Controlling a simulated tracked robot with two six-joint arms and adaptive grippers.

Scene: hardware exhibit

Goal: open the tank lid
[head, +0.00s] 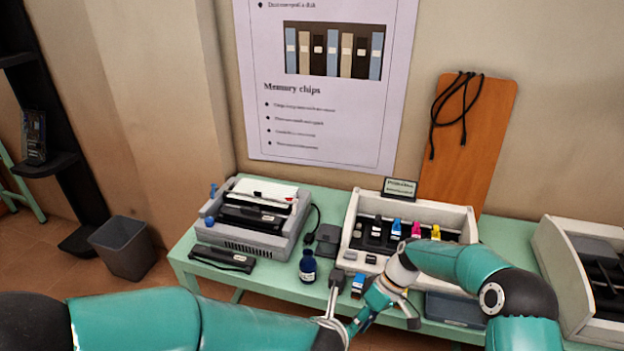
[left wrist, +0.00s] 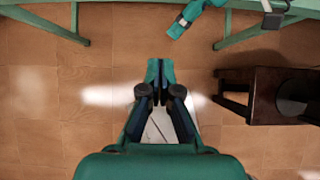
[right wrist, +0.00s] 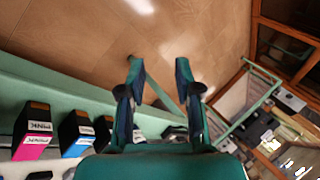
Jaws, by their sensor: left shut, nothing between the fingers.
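A light grey machine (head: 352,232) stands open on the green table, with small ink tanks in a row: blue (head: 396,229), magenta (head: 416,230) and yellow (head: 436,232). The magenta tank (right wrist: 33,130) and blue tank (right wrist: 77,133) also show in the right wrist view. I cannot clearly make out a tank lid. My right gripper (head: 362,318) is in front of the machine, pointing down and left; in the right wrist view (right wrist: 160,72) it is open and empty. My left gripper (left wrist: 161,68) is shut and empty above the floor; the head view does not show its fingertips clearly.
A dark blue bottle (head: 307,267) and a small blue-and-white block (head: 358,284) stand near the table's front edge. A grey typewriter-like device (head: 240,238) is on the left. A dark stool (left wrist: 265,93) stands on the floor. Open floor lies under my left gripper.

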